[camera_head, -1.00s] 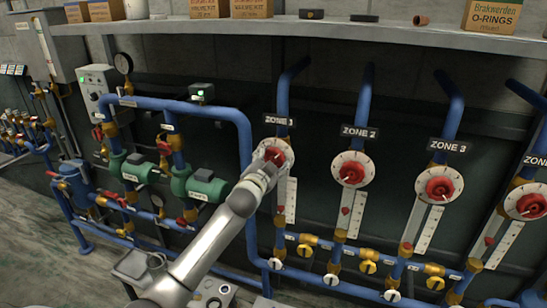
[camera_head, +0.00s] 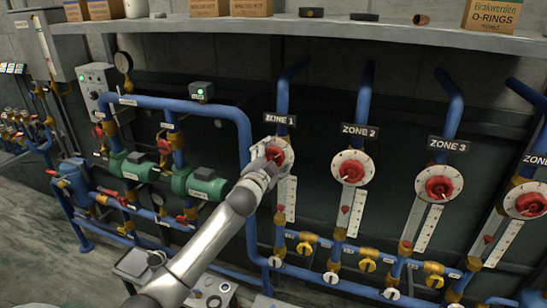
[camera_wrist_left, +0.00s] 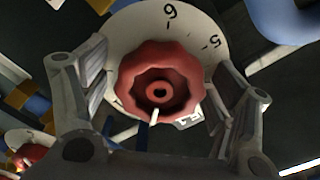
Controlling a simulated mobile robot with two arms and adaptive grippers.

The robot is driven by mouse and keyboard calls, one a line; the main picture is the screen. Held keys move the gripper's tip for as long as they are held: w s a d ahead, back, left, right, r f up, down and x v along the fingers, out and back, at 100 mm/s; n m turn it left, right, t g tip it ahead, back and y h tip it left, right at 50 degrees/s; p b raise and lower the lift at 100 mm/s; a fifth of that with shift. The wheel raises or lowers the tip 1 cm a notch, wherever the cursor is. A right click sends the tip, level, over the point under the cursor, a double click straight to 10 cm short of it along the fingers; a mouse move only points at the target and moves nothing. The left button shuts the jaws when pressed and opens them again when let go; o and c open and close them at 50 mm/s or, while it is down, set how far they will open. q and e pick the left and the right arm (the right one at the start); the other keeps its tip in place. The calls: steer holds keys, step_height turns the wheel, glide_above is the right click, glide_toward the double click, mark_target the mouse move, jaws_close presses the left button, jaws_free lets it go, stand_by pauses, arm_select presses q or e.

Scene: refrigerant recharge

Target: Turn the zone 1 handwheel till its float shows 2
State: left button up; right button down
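The zone 1 handwheel (camera_head: 278,153) is red, on a white numbered dial below the ZONE 1 sign (camera_head: 280,119). My left gripper (camera_head: 268,163) is at it and hides its lower left part. In the left wrist view, the handwheel (camera_wrist_left: 158,82) lies between the two fingers of my left gripper (camera_wrist_left: 160,90). The fingers stand apart beside its rim, with no clear grip. Its white pointer aims down; 6 and 5 show on the dial (camera_wrist_left: 195,25). The zone 1 float (camera_head: 280,208) is a small red mark beside its white scale (camera_head: 291,199); its reading is too small to tell. My right gripper is out of view.
The zone 2 handwheel (camera_head: 351,171) and zone 3 handwheel (camera_head: 439,187) stand to the right. Blue pipes (camera_head: 248,205) and green pumps (camera_head: 206,185) are close to my left arm. A shelf (camera_head: 330,31) with boxes runs above.

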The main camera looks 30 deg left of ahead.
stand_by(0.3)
arm_select(q)
steer(key=shift+s, duration=0.25)
steer(key=v, duration=1.1)
steer(key=shift+s, duration=0.25)
steer(key=shift+f, duration=0.1)
